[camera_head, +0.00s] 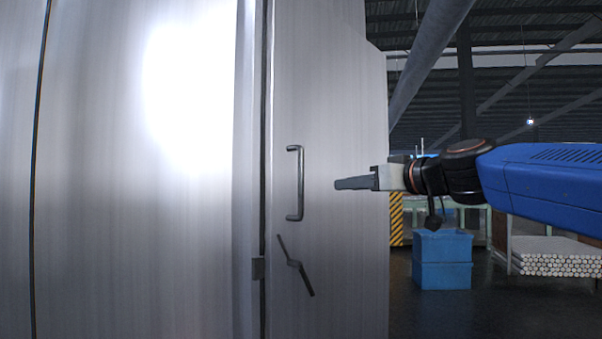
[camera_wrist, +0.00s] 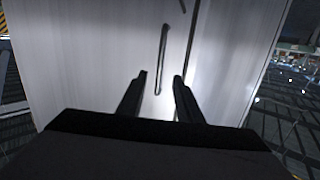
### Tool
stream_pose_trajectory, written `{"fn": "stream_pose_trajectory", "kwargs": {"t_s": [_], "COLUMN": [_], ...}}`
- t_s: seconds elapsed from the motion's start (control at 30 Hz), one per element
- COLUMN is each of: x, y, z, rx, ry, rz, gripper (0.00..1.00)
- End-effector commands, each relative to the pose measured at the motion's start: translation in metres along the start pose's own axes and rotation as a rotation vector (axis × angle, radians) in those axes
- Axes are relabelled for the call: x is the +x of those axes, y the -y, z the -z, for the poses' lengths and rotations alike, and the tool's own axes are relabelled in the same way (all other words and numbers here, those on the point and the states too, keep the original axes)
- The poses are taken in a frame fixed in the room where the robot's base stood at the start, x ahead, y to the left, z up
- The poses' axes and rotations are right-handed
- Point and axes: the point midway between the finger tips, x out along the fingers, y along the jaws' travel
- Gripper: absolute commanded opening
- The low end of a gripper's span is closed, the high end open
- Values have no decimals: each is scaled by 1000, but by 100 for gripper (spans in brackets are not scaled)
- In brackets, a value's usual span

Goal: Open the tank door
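The tank door (camera_head: 335,110) is a tall brushed-metal panel, with a dark vertical seam along its left side. A D-shaped bar handle (camera_head: 296,184) stands upright on it. Below it a dark latch lever (camera_head: 295,265) is tilted, its lower end to the right. My gripper (camera_head: 340,184) is right of the handle at about its height, apart from it in the picture. In the wrist view my gripper (camera_wrist: 161,88) has its two fingers spread with nothing held. A long bar, apparently the handle (camera_wrist: 162,60), shows between and beyond the fingertips. I cannot tell the remaining distance.
The metal tank wall (camera_head: 110,230) fills the left; a small catch (camera_head: 258,267) sits at the seam by the lever. Blue crates (camera_head: 442,262), a yellow-black striped post (camera_head: 396,220) and stacked tubes (camera_head: 556,258) stand at right. Dark floor (camera_head: 450,315) is open before the crates.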

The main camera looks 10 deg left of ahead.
Motion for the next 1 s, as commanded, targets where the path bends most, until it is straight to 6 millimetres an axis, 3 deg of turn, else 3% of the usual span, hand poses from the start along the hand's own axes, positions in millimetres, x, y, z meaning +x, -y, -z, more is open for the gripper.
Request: {"fn": "stream_pose_trajectory", "kwargs": {"t_s": [0.1, 0.2, 0.43, 1.0], "x": [15, 20, 42, 139], "y": [2, 2, 3, 4], "z": [29, 39, 42, 48], "rx": [-17, -24, -25, -25], "ry": [-59, -81, -83, -81], "rz": [10, 13, 13, 14], "gripper": [32, 32, 32, 32]}}
